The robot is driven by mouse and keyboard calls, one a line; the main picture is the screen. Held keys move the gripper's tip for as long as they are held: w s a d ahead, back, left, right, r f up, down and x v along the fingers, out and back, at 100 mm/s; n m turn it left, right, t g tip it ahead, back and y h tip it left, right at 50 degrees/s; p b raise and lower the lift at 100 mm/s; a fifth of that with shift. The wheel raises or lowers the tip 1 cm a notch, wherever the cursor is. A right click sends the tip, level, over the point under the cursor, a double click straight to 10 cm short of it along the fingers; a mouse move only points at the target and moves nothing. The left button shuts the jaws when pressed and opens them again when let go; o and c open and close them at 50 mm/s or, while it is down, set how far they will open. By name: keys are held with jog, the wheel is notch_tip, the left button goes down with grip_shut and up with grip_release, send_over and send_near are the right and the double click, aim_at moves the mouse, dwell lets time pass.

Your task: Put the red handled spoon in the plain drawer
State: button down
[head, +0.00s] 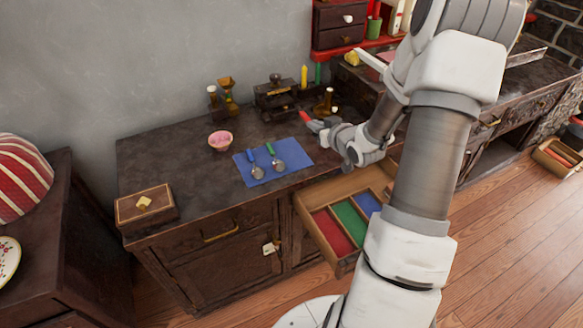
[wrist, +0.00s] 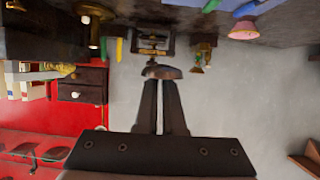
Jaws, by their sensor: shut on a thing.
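My gripper (head: 318,124) is shut on the red handled spoon (head: 305,116), above the back right of the counter near the blue mat. In the head view only its red end shows clearly. In the wrist view my fingers (wrist: 163,84) are close together with a dull, rounded part of the held spoon (wrist: 165,71) at their tips. A drawer (head: 313,207) stands open below the counter, with red, green and blue lined compartments and bare wood at its edges. Another drawer with a brass handle (head: 222,236) is shut at its left. I cannot tell which is the plain drawer.
A blue mat (head: 296,147) holds a blue handled spoon (head: 254,165) and a green handled spoon (head: 273,156). A pink bowl (head: 220,140), a wooden box (head: 146,205) and a dark stand (head: 275,95) are on the counter.

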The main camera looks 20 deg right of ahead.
jog(key=s+d+f+b, duration=0.1)
jog(key=s+d+f, duration=0.1)
jog(key=d, duration=0.3)
jog(key=shift+d+f+b, duration=0.2)
jog(key=shift+b, duration=0.1)
jog(key=shift+s, duration=0.1)
jog(key=b, duration=0.4)
send_over(294, 161)
notch_tip(294, 161, down, 7)
jog(key=shift+f, duration=0.1)
jog(key=shift+f+b, duration=0.8)
jog(key=shift+f, duration=0.9)
jog(key=shift+f, duration=0.25)
jog(key=c, duration=1.5)
grip_release()
jog(key=shift+b, duration=0.3)
jog(key=o, duration=0.5)
